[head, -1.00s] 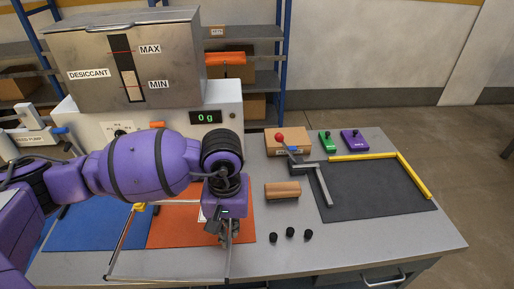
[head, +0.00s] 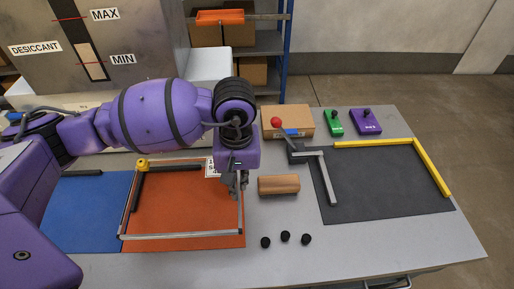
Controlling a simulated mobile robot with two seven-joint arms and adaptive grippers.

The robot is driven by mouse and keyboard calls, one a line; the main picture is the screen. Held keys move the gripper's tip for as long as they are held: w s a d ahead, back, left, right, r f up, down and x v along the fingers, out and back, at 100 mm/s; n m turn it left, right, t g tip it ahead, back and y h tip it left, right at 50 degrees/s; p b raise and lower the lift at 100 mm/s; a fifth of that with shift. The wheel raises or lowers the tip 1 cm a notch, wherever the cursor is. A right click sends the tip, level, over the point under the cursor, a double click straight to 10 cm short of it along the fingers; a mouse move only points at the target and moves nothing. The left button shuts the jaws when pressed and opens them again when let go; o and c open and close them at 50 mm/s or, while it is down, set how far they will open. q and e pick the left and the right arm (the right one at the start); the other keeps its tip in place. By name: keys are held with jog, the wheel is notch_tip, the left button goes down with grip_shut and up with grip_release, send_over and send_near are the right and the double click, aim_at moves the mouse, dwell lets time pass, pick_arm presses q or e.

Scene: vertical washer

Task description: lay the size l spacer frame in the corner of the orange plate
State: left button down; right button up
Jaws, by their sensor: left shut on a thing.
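The spacer frame is a thin grey rectangular outline (head: 180,236). Its near bar lies over the front part of the orange plate (head: 190,205), and its left side runs by the dark corner stop. Black stop bars (head: 175,168) with a yellow round knob (head: 143,164) form a corner at the plate's far left. My left gripper (head: 240,192) is shut on the frame's right side, near the plate's right edge. The gripper hides part of that side. I cannot tell whether the frame touches the plate. My right gripper is not in view.
A blue plate (head: 90,225) adjoins on the left. A wooden block (head: 279,185) sits close right of my gripper, with several black knobs (head: 285,237) in front. A dark mat (head: 375,185) with a yellow edge lies farther right.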

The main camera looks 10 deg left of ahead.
pick_arm(q)
notch_tip(320, 180, down, 5)
jog(key=shift+r+b, duration=0.15)
jog(key=shift+b, duration=0.65)
jog(key=shift+f+b, duration=0.5)
jog(key=shift+f, duration=0.3)
jog(key=shift+f, duration=0.1)
jog(key=shift+w+a+b, duration=0.25)
jog(key=shift+a+b, duration=0.15)
dwell(0.3)
jog(key=shift+w+a, duration=0.1)
jog(key=shift+a, duration=0.05)
